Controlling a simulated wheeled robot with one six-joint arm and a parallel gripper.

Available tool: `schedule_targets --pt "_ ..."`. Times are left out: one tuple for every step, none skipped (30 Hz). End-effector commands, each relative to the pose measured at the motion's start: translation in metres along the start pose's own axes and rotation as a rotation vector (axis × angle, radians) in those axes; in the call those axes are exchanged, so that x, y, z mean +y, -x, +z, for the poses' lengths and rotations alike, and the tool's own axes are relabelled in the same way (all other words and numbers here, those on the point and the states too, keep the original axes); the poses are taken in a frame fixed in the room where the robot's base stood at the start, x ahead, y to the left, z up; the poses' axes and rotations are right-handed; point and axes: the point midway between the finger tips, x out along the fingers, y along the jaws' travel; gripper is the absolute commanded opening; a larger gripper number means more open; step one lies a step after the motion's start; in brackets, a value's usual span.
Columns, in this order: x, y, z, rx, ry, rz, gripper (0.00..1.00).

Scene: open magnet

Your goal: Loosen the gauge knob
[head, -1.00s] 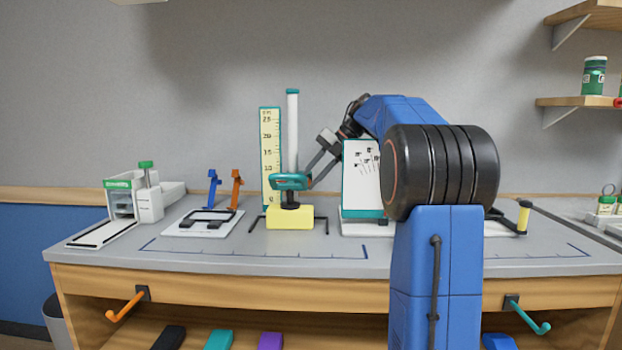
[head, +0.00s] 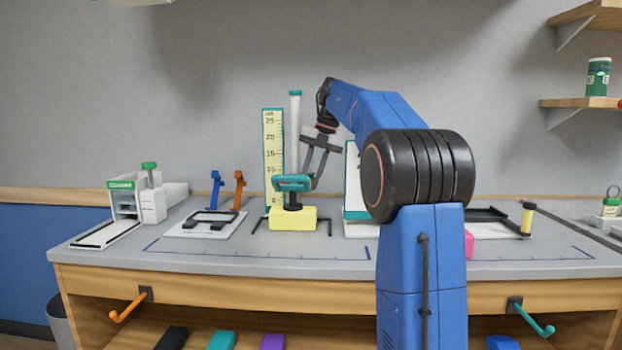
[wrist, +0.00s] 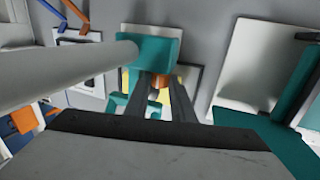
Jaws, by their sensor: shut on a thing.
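The height gauge has a yellow base (head: 292,218), a pale upright post (head: 295,130) and a ruler (head: 273,150) beside it. A teal carriage (head: 290,184) sits low on the post. It also shows in the wrist view (wrist: 158,52). My gripper (head: 313,180) reaches down to the right end of the carriage. In the wrist view its two dark fingers (wrist: 160,88) are shut on the small orange-brown gauge knob (wrist: 158,84), which is mostly hidden between them. The knob cannot be made out in the head view.
A white board with teal edging (head: 351,180) stands just right of the gauge, partly behind my arm. A tray with blue and orange levers (head: 185,228) and a white-and-green device (head: 125,197) are on the left. The front strip of bench (head: 260,258) is clear.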

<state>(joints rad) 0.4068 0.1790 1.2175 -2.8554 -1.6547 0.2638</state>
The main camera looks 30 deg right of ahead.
Motion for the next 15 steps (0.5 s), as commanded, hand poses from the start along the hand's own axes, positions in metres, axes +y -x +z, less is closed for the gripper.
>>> schedule_targets --pt "-0.0003 0.0 0.0 0.0 -0.001 0.0 0.24" --pt "-0.0003 0.0001 0.0 0.0 0.0 0.0 0.32" --pt "-0.0003 0.0001 0.0 0.0 0.0 0.0 0.41" --pt "-0.0002 0.0001 0.0 0.0 0.0 0.0 0.41" --pt "0.0 0.0001 0.0 0.0 0.0 0.001 0.41" --pt "0.0002 0.0001 0.0 0.0 0.0 0.001 0.41" --pt "0.0004 0.0001 0.0 0.0 0.0 0.002 0.41" --pt "0.0005 0.0001 0.0 0.0 0.0 0.002 0.41" --pt "0.0007 0.0001 0.0 -0.001 0.001 0.002 0.41" --pt "0.0009 0.0001 0.0 -0.001 0.001 0.003 0.41" --pt "0.001 0.0001 0.0 -0.001 0.001 0.003 0.41" --pt "0.0011 0.0001 0.0 -0.001 0.001 0.003 0.41" --pt "0.0011 0.0001 0.0 -0.001 0.001 0.004 0.41" --pt "0.001 0.0001 0.0 -0.001 0.001 0.007 0.41" --pt "0.0008 0.0001 -0.0001 0.0 0.0 0.013 0.41"
